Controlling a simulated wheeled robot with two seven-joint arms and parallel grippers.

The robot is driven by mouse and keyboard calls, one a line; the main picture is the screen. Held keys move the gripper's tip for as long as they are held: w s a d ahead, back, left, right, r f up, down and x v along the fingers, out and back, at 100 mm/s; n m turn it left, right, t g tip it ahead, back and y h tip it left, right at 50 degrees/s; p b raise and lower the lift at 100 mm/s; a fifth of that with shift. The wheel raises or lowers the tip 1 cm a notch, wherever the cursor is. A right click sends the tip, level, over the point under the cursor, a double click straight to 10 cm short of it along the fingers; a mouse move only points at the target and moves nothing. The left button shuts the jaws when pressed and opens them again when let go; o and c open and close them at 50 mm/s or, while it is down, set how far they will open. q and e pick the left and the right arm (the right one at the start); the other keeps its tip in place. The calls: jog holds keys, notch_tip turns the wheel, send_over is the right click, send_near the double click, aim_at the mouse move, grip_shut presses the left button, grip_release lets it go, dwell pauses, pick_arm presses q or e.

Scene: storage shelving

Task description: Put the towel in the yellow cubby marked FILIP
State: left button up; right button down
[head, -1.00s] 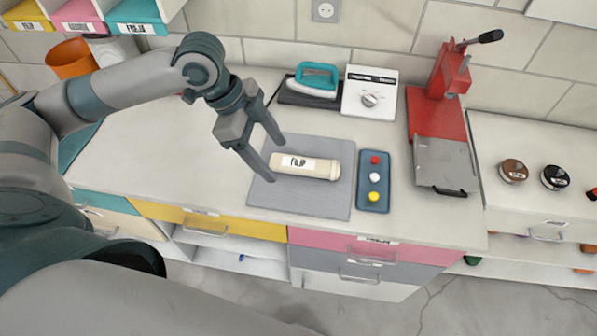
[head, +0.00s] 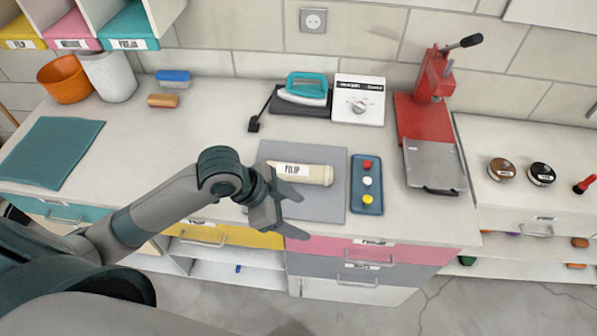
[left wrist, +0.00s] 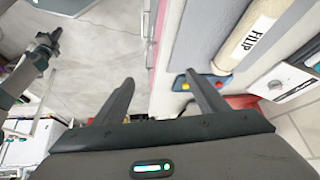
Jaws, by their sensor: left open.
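The towel (head: 305,174) is a cream roll labelled FILIP, lying on a grey mat (head: 335,208) on the counter. It also shows in the left wrist view (left wrist: 245,45). The yellow cubby (head: 22,32) with a FILIP label is at the top left, only partly in view. My left gripper (head: 303,217) is open and empty, in front of the towel over the mat's front part, fingers pointing right. In the left wrist view its fingers (left wrist: 158,82) are apart with nothing between them. A dark, claw-like part at the left there looks like my right gripper (left wrist: 42,50); its jaws are unclear.
Pink (head: 75,38) and teal (head: 130,36) cubbies adjoin the yellow one. Below stand an orange pot (head: 64,82) and a white pot (head: 108,78). A button panel (head: 367,205), iron (head: 306,90), white dial box (head: 358,100) and red press (head: 425,115) are nearby. The counter's left-middle is largely clear.

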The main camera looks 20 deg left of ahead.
pick_arm(q)
jog(key=s+a+f+n+y+b, duration=0.1)
jog(key=s+a+f+n+y, duration=0.15)
jog(key=s+f+n, duration=0.4)
jog(key=s+a+f+n+y, duration=0.25)
jog(key=s+f, duration=0.45)
jog(key=f, duration=0.4)
jog(key=s+a+f+n+g+b, duration=0.1)
jog(key=s+f+b, duration=0.2)
jog(key=f, duration=1.4)
jog(key=s+a+f+g+b, duration=0.1)
jog(key=s+f+b, duration=0.25)
jog(key=f, duration=1.35)
jog(key=s+a+f+b, duration=0.3)
jog(key=s+f, duration=1.3)
jog(key=f, duration=0.1)
jog(key=shift+f+g, duration=0.15)
jog(key=shift+g, duration=0.25)
jog(key=shift+a, duration=0.1)
jog(key=c, duration=0.8)
jog(key=shift+s, duration=0.2)
jog(key=shift+c, duration=0.4)
